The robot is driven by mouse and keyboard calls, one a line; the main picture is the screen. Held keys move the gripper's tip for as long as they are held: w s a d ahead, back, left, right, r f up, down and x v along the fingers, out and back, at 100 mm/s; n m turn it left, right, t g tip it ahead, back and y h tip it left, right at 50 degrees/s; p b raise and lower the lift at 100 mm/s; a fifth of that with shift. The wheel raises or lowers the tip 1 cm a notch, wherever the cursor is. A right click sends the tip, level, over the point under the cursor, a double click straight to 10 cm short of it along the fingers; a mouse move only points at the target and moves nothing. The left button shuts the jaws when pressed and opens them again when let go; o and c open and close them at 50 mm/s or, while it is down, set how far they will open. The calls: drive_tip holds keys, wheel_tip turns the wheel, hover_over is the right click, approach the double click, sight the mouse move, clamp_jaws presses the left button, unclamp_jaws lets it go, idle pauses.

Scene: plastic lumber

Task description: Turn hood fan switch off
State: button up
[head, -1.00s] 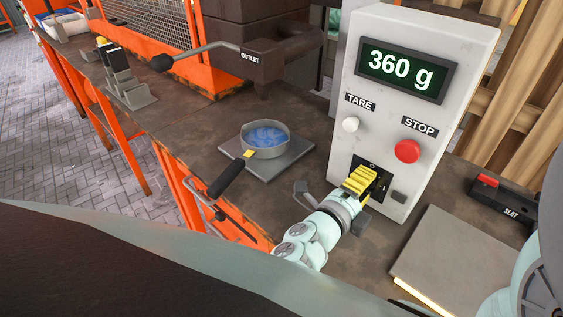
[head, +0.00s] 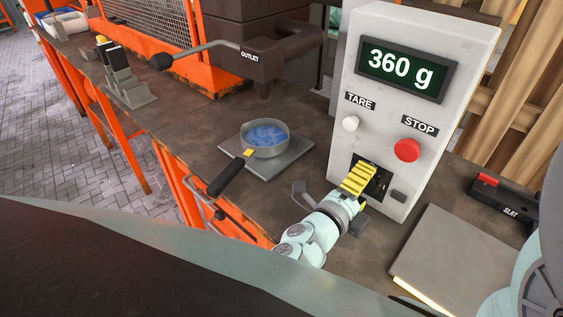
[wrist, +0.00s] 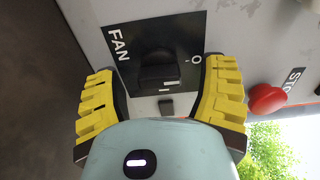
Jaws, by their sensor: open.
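The fan switch is a black rocker or knob (wrist: 158,68) on a black plate (wrist: 130,38) marked FAN, with a white O and a white bar beside it. The plate also shows in the head view (head: 383,178) low on the white control box (head: 400,110), partly hidden by my fingers. My gripper (head: 357,180) is open, its yellow fingers pointing at the plate. In the wrist view, the fingers (wrist: 163,100) stand one on each side of the switch, with nothing between them but the switch area. I cannot tell whether they touch the plate.
A red STOP button (head: 407,150) and a white TARE button (head: 350,123) sit above the plate; the display (head: 405,70) reads 360 g. A pan (head: 265,140) of blue pieces stands left under the outlet (head: 265,60). A grey slab (head: 455,265) lies right.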

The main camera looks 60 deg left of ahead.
drive_tip(key=v, duration=1.1)
drive_tip(key=shift+s, duration=0.3)
drive_tip(key=shift+d, duration=0.1)
